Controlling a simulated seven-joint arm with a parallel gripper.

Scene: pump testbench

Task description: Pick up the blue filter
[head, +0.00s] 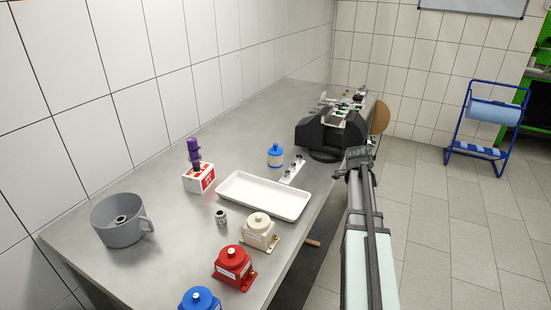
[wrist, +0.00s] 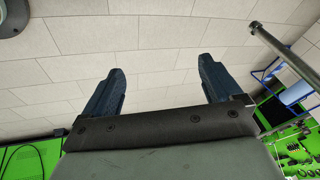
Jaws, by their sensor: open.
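A small blue and white cylinder with a blue top (head: 275,154), which looks like the blue filter, stands upright on the metal bench, behind the white tray and beside a white strip with holes. A blue-topped housing (head: 200,300) is cut off at the bottom edge of the head view. My arm reaches up on the right of the head view, its far end right of the bench and well apart from the cylinder. In the wrist view my gripper (wrist: 161,66) has its two dark fingers spread, with nothing between them. No filter shows in the wrist view.
A white tray (head: 262,196) lies mid-bench. Around it are a red housing (head: 233,266), a cream housing (head: 260,231), a grey pot (head: 121,221), and a white-and-red box (head: 199,178) with a purple object. A black machine (head: 325,133) stands further back.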

